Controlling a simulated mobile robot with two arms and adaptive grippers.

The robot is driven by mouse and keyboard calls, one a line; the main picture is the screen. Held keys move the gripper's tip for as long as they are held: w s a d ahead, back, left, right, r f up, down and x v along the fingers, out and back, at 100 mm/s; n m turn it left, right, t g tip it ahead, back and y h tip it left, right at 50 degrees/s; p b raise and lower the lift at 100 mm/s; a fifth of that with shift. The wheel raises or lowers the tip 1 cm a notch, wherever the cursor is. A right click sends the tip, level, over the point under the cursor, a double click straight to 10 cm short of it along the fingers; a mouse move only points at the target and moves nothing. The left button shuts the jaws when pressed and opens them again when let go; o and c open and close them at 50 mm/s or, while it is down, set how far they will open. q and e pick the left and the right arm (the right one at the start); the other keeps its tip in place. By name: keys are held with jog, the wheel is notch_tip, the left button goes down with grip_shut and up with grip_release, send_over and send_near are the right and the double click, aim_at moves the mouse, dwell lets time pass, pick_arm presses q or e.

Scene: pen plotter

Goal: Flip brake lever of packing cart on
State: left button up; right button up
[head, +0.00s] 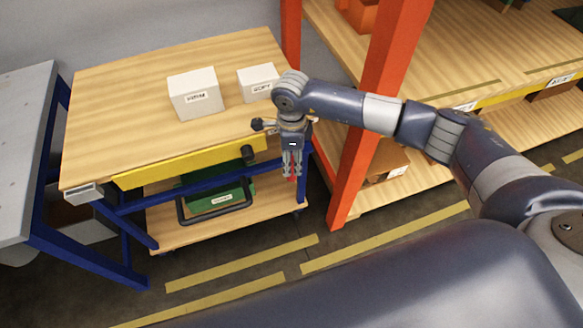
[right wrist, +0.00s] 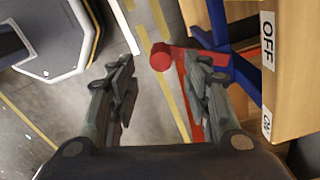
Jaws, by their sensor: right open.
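The packing cart (head: 120,95) has a wooden top, a yellow front strip and blue legs. Its red brake lever (right wrist: 162,57) has a round end and shows in the right wrist view between and beyond my fingertips. The lever's shaft runs down behind the right-hand finger, which partly hides it. In the head view only a little red shows by the fingers. My right gripper (head: 291,174) points down at the cart's right front corner; it is also in the right wrist view (right wrist: 159,63), open. Whether it touches the lever I cannot tell. My left gripper is not in view.
An OFF label (right wrist: 268,40) is on the wooden edge beside the lever, with a second label (right wrist: 266,122) below it. Two white boxes (head: 195,93) (head: 258,82) stand on the cart. An orange rack post (head: 366,125) stands close to the right. A green crate (head: 215,197) sits on the lower shelf.

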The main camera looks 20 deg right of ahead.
aim_at(292, 169)
notch_tip(292, 169, down, 6)
jog(key=shift+r, duration=0.1)
jog(key=shift+w+f, duration=0.1)
jog(key=shift+f, duration=0.35)
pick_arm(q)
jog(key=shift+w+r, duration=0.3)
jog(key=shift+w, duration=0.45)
pick_arm(e)
grip_shut()
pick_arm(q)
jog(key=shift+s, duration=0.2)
